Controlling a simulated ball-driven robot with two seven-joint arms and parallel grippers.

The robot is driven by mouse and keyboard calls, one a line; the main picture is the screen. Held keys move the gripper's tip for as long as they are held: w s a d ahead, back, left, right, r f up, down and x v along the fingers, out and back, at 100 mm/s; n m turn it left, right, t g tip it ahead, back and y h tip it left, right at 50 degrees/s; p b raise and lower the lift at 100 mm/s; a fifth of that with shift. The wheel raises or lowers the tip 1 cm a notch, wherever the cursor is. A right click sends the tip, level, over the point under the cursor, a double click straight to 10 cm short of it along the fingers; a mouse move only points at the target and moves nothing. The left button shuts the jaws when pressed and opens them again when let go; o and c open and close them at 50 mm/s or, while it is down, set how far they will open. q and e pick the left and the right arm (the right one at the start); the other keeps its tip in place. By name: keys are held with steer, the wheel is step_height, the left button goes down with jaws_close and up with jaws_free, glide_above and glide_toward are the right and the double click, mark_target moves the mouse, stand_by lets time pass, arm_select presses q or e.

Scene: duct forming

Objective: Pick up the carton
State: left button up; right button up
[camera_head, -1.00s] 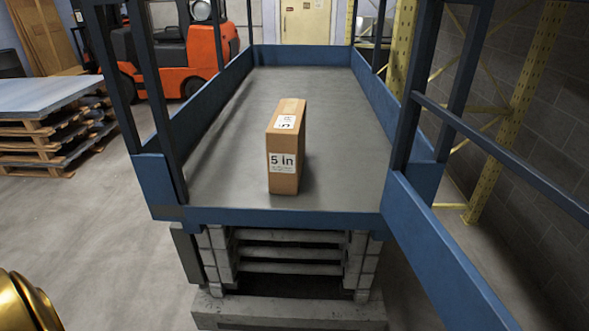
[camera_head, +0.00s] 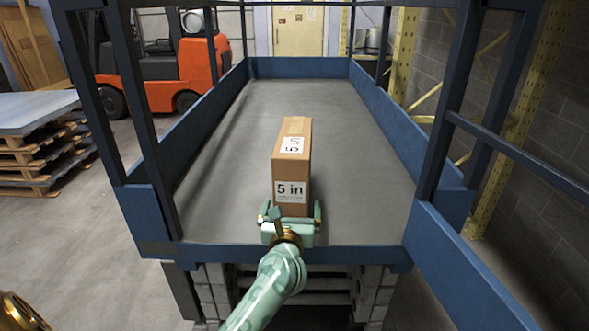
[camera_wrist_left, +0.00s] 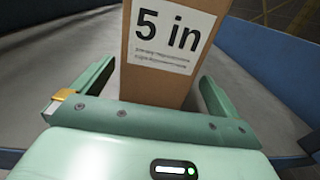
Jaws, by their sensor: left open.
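The brown carton (camera_head: 294,170) stands upright on the grey deck of the blue-edged lift platform, with a "5 in" label on its near face. My left gripper (camera_head: 290,212) is at the carton's near end, low over the deck, with its two fingers apart. In the left wrist view the carton (camera_wrist_left: 158,85) stands between the open fingers of the gripper (camera_wrist_left: 158,80), with a gap visible on the left side and a narrower one on the right. The fingers are not closed on it. My right gripper is not in view.
The lift platform (camera_head: 225,251) has low blue side walls and dark upright rails at both sides. The deck behind the carton is clear. An orange forklift (camera_head: 178,72) and stacked pallets (camera_head: 40,150) stand to the left, off the platform.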

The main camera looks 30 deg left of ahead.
arm_select(q)
steer(key=x, duration=0.5)
steer(key=shift+w+a+f, duration=0.1)
steer(key=shift+w+a, duration=0.15)
steer(key=shift+a, duration=0.1)
steer(key=c, duration=1.8)
steer(key=shift+r, duration=0.2)
steer(key=shift+c, duration=0.2)
